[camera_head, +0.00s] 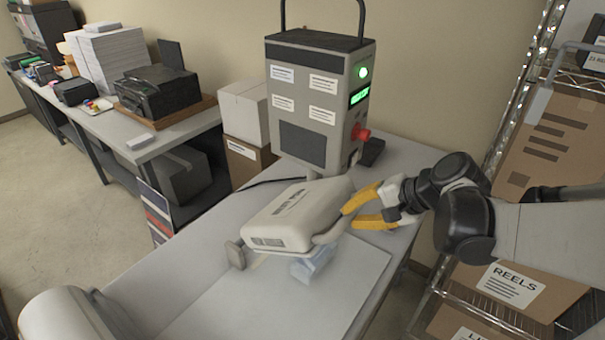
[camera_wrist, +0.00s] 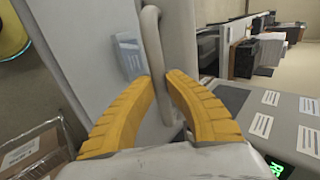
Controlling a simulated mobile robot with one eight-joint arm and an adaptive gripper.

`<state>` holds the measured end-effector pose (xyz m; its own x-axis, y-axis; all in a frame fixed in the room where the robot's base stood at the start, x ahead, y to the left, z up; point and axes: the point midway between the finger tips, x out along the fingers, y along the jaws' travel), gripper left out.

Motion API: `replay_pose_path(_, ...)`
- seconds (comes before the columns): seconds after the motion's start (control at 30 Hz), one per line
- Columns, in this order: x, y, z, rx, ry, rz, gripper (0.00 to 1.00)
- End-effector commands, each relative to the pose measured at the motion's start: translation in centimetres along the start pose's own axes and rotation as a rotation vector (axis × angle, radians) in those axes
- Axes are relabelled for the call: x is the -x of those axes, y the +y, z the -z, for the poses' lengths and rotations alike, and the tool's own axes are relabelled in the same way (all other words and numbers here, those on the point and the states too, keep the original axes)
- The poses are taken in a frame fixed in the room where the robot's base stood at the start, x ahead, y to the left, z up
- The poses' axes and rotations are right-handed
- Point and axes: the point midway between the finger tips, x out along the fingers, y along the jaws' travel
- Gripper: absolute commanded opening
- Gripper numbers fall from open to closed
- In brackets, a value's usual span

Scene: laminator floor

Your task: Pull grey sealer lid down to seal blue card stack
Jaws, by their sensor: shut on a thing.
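The grey sealer lid (camera_head: 297,212) is pale grey with dark lettering and is tilted above the table in the head view. A curved grey handle bar runs along its right side and also shows in the wrist view (camera_wrist: 154,45). My gripper (camera_head: 348,214) has yellow fingers at the lid's right side. In the wrist view my fingers (camera_wrist: 168,85) close around the handle bar. The blue card stack (camera_head: 314,263) is partly hidden under the lid's front right corner; it also shows in the wrist view (camera_wrist: 130,55).
A grey control box (camera_head: 318,105) with a green light, green display and red knob stands behind the lid. A pale mat (camera_head: 290,305) lies under the cards. A side table (camera_head: 130,150) holds paper stacks and a printer. Shelves with cardboard boxes (camera_head: 520,285) stand at right.

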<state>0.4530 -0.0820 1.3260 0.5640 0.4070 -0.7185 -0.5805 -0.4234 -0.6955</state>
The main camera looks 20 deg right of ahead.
Motion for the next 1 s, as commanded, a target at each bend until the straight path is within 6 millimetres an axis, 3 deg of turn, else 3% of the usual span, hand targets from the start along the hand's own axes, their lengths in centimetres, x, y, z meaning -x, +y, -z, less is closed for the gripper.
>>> replay_pose_path(0.03, -1.1, 2.4, 0.1, -0.006, 0.004, 0.034, 0.0)
replay_pose_path(0.1, -1.6, 4.1, 0.1, -0.005, 0.004, 0.087, 0.0)
replay_pose_path(0.5, -5.6, 12.8, 0.1, -0.001, 0.001, 0.376, 0.0)
replay_pose_path(0.8, -8.4, 16.4, -0.1, 0.0, -0.002, 0.366, 0.0)
replay_pose_path(1.0, -9.5, 17.6, -0.1, 0.0, -0.003, 0.366, 0.0)
